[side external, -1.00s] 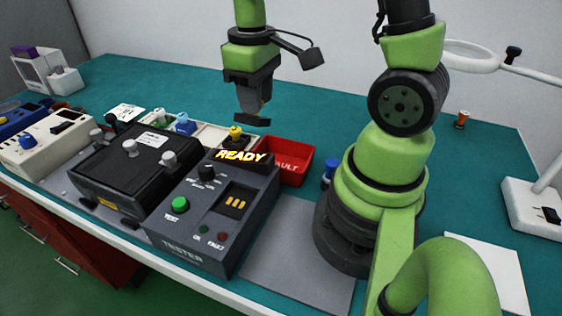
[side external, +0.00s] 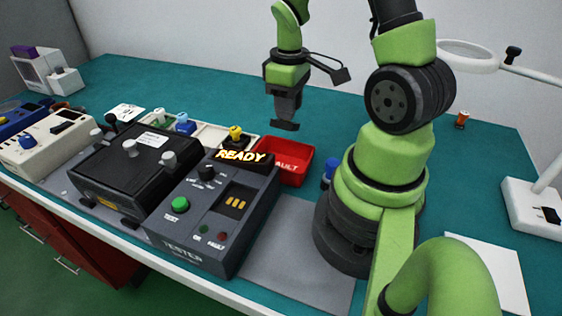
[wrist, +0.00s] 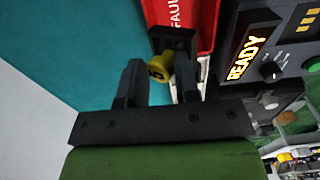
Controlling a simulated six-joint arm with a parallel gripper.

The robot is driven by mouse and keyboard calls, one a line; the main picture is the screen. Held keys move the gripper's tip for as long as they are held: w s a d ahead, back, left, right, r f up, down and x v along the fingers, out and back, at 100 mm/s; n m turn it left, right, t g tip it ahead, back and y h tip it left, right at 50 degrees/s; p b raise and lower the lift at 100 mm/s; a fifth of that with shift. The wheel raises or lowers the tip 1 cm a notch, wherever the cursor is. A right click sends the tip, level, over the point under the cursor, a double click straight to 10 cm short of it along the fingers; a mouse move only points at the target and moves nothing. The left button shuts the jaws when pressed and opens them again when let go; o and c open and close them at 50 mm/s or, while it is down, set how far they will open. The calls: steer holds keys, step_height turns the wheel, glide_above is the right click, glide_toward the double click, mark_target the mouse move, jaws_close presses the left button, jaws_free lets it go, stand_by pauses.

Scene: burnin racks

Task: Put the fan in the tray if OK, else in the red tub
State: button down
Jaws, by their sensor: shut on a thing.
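My gripper (side external: 286,112) is shut on the fan, which shows as a dark flat body (side external: 285,126) under the fingertips. In the wrist view the fan's yellow grip (wrist: 158,68) sits between the fingers, with its black body beyond. In the side view, the fan is in the air behind the red tub (side external: 300,172), whose label ends in "AULT". The pale tray (side external: 210,134) stands left of the tub, partly hidden behind the tester. Yellow, blue and green-topped pieces stand at it. The tester (side external: 215,215) shows READY in yellow; its OK and FAULT lamps look dim.
A black box with grey knobs (side external: 130,160) stands left of the tester. A cream unit (side external: 45,145) is further left. A magnifier ring (side external: 468,55) is at the right. The teal bench behind the tub is clear.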

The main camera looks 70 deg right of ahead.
steer(key=shift+f, duration=0.25)
steer(key=c, duration=0.8)
jaws_free()
step_height(320, 180, up, 10)
steer(key=s+a+r+m+t, duration=0.1)
steer(key=a+r+t, duration=0.1)
steer(key=a, duration=0.3)
steer(key=s+a+r+m+t+y, duration=0.1)
steer(key=s+a+r+t, duration=0.1)
steer(key=a+r, duration=0.2)
steer(key=s+a+r+m+t+y, duration=0.1)
steer(key=s+a+r+t, duration=0.1)
steer(key=a, duration=0.5)
steer(key=shift+s+r+m+t, duration=0.1)
steer(key=shift+r+m+t, duration=0.3)
steer(key=shift+r+t, duration=0.2)
